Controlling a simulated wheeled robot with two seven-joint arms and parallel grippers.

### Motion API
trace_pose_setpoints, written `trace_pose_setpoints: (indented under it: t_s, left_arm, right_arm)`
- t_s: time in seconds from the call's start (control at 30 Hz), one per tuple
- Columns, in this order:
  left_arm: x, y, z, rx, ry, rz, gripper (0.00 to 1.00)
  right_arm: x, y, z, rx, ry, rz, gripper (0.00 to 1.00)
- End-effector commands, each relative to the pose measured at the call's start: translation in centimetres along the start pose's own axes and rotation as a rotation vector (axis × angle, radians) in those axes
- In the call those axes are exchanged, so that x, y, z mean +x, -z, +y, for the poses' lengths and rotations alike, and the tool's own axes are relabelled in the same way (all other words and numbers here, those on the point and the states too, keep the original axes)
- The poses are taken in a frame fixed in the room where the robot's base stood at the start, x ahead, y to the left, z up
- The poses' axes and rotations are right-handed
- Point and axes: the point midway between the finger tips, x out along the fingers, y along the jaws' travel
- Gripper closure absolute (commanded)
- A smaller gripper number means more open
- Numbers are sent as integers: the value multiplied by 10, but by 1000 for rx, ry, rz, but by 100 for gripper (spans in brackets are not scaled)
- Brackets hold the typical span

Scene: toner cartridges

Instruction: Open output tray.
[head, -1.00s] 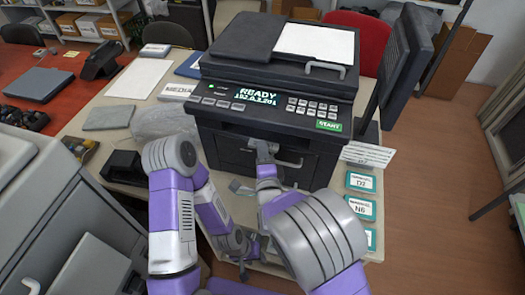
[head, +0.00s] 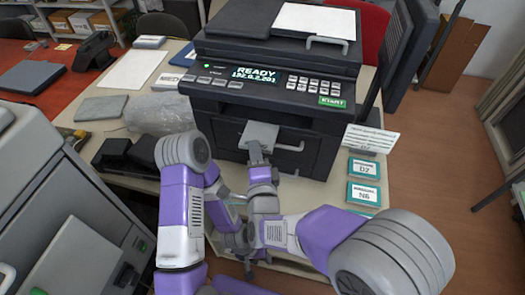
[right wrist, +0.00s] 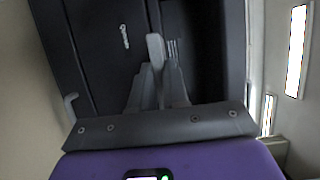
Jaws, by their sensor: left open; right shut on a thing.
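The black printer (head: 225,98) stands on the table with a lit READY display. At its front, a light grey plate (head: 262,132), apparently the output tray, sticks out. My right gripper (head: 256,154) is at the plate's near edge and shut on it. In the right wrist view my right gripper's fingers (right wrist: 154,70) are close together against the dark printer front; the exact grip is hard to see. My left gripper (head: 245,258) is low near the table's front edge, apart from the printer; it is open, with its fingers partly hidden.
A grey front handle (head: 291,147) is right of the plate. Labelled teal boxes (head: 363,168) and a white sign (head: 370,137) stand on the right. A clear plastic bag (head: 160,111) and black boxes (head: 113,152) lie on the left. A large grey machine (head: 40,190) is at the left.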

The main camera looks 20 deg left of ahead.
Motion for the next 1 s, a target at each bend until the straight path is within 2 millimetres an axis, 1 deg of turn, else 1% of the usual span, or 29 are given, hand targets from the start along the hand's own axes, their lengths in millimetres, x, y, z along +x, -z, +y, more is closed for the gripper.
trace_pose_setpoints:
  t_s: [0.07, 0.37, 0.4, 0.53, 0.57, 0.87, 0.97, 1.0]
  left_arm:
    - [3, 0, -1, 0, 0, 0, 57]
    - [2, 0, -1, 0, 0, 1, 57]
    - [2, 0, -1, 0, 0, 1, 57]
    - [2, 0, -1, 0, 0, 1, 57]
    - [2, 0, -1, 0, 0, 1, 57]
    - [2, 0, -1, 0, 0, 1, 57]
    - [2, 0, -1, 0, 0, 1, 57]
    - [1, 0, 0, 0, 0, 0, 57]
  right_arm:
    - [-3, -1, 2, -2, -4, -2, 100]
    - [-4, -1, 0, -4, -3, -2, 100]
    - [-4, -1, 0, -4, -3, -2, 82]
    - [-3, -1, 0, -4, -2, -1, 62]
    - [-3, -1, 0, -4, -2, -1, 60]
    - [-5, -1, -1, -3, -1, 0, 60]
    - [-14, -1, -1, -2, -2, -2, 60]
    - [-20, -1, -1, -2, -2, -2, 60]
